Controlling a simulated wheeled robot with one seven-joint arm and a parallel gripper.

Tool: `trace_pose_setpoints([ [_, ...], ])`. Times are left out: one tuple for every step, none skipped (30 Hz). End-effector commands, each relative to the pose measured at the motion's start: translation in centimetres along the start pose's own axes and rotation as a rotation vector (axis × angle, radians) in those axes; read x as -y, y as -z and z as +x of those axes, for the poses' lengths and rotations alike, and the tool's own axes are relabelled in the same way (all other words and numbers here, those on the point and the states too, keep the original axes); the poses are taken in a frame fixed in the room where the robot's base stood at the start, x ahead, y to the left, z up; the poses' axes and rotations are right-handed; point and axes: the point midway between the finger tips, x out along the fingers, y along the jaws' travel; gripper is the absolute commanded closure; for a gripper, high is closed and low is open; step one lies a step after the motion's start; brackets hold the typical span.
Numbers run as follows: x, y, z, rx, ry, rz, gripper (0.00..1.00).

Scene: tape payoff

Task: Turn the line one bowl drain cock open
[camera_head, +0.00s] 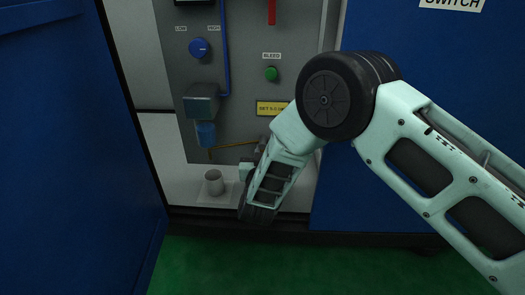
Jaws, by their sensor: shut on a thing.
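The line one unit hangs on the grey panel at the left, a dark grey block with a translucent blue bowl (205,134) below it. A thin brass-coloured lever (232,146) runs right from under the bowl, at the drain cock, and is nearly level. My gripper (261,147) is at the right end of this lever, shut on it. My own wrist and forearm hide most of the gripper, and the exact contact is hard to see. The cock's body is too small to make out.
A grey cup (214,182) stands on a white base below the bowl. Above are a blue knob (199,48) and a green BLEED button (271,74). A yellow label (272,108) is beside my arm. An open blue door (75,150) bounds the left.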

Motion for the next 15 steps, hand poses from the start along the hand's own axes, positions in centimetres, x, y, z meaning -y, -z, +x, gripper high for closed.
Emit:
trace_pose_setpoints([
  [-0.05,0.18,-0.08,0.002,0.001,-0.020,1.00],
  [-0.08,0.23,-0.09,0.002,0.001,-0.033,1.00],
  [-0.12,0.31,-0.09,0.002,0.001,-0.053,1.00],
  [-0.17,0.35,-0.09,0.002,0.001,-0.070,1.00],
  [-0.24,0.37,-0.09,0.002,0.001,-0.090,1.00],
  [-0.32,0.40,-0.11,0.002,0.001,-0.118,1.00],
  [-0.35,0.45,-0.13,0.002,0.001,-0.141,1.00],
  [-0.37,0.51,-0.15,0.002,0.002,-0.163,1.00],
  [-0.47,0.53,-0.14,0.002,0.002,-0.198,1.00],
  [-0.54,0.57,-0.13,0.002,0.002,-0.225,1.00],
  [-0.59,0.62,-0.13,0.002,0.002,-0.251,1.00],
  [-0.67,0.62,-0.16,0.002,0.003,-0.289,1.00],
  [-0.75,0.62,-0.17,0.002,0.003,-0.319,1.00],
  [-0.79,0.65,-0.17,0.002,0.003,-0.346,1.00],
  [-0.88,0.66,-0.16,0.003,0.002,-0.384,1.00],
])
